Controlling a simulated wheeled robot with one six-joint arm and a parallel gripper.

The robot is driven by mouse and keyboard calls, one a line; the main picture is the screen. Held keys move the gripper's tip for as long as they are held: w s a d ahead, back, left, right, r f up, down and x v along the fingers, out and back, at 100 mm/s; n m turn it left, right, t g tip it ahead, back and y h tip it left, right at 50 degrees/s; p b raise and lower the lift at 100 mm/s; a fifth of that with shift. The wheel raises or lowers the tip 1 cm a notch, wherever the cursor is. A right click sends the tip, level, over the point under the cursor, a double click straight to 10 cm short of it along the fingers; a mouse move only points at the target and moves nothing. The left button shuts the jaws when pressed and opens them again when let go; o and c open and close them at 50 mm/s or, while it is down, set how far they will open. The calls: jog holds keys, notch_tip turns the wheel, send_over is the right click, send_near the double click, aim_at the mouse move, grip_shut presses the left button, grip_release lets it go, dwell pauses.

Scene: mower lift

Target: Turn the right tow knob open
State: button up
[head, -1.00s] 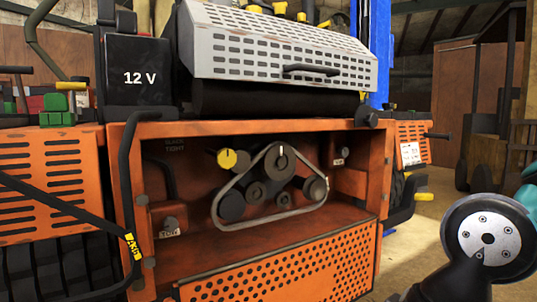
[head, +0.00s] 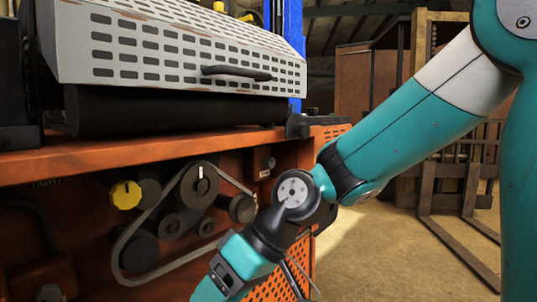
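The right tow knob (head: 269,162) is a small dark knob on the orange right wall of the engine bay in the head view, with a small pale label under it. It is small, and its turn angle cannot be read. My arm (head: 297,190) reaches in from the upper right and bends down in front of the bay, below and right of the knob. The lower teal link runs off the bottom edge. My gripper's fingers cannot be made out. The left tow knob's area shows only partly at the lower left, at the picture's edge.
A belt (head: 150,215) runs round several dark pulleys left of my arm, with a yellow knob (head: 126,195) beside them. The grey slotted hood (head: 180,50) overhangs the bay. Open floor (head: 385,250) lies to the right, with a forked metal frame (head: 445,205) farther back.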

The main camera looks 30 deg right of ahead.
jog(key=w+d+r+m+t+y+p, duration=0.25)
jog(key=w+d+r, duration=0.2)
jog(key=w, duration=0.35)
jog(key=m+t+h+p, duration=0.4)
jog(key=m+t+h, duration=0.2)
jog(key=m+t, duration=0.5)
send_near(273, 163)
jog(key=w+a+p, duration=0.1)
jog(key=w, duration=0.2)
jog(key=w+n+t+p, duration=0.1)
jog(key=w, duration=0.2)
jog(key=w+a+f+n+p, duration=0.1)
jog(key=w, duration=0.2)
jog(key=shift+w+a+t, duration=0.25)
jog(key=shift+w+a, duration=0.15)
jog(key=shift+f, duration=0.1)
jog(key=c, duration=0.9)
